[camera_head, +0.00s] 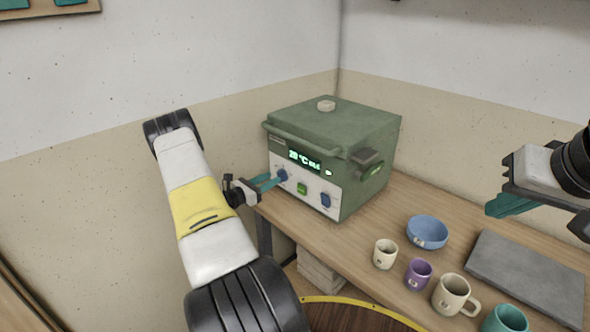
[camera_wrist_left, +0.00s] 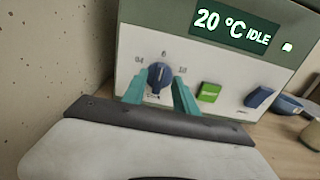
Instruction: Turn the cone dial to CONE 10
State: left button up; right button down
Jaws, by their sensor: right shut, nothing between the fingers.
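The green kiln controller box (camera_head: 335,130) stands on the table with a white front panel. The blue cone dial (camera_wrist_left: 160,78) is at the left of that panel, with marks 04, 6 and 10 around it. Its pointer is up, near 6. In the head view the dial (camera_head: 282,175) is at my left fingertips. My left gripper (camera_wrist_left: 158,90) is open, with one teal finger on each side of the dial; whether they touch it is unclear. The display reads 20 °C IDLE. My right gripper (camera_head: 490,209) is shut and empty, above the table at right.
A green switch (camera_wrist_left: 209,92) and a blue knob (camera_wrist_left: 259,97) sit right of the dial. A blue bowl (camera_head: 427,232), several mugs and a grey slab (camera_head: 525,275) are on the table, right of the kiln.

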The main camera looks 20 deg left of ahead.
pick_arm(q)
jog(key=shift+x, duration=1.2)
grip_shut()
jog(key=shift+m, duration=0.4)
jog(key=m, duration=0.7)
jog(key=d+m, duration=0.1)
jog(key=m, duration=0.3)
jog(key=shift+s+f, duration=0.25)
jog(key=shift+f, duration=0.05)
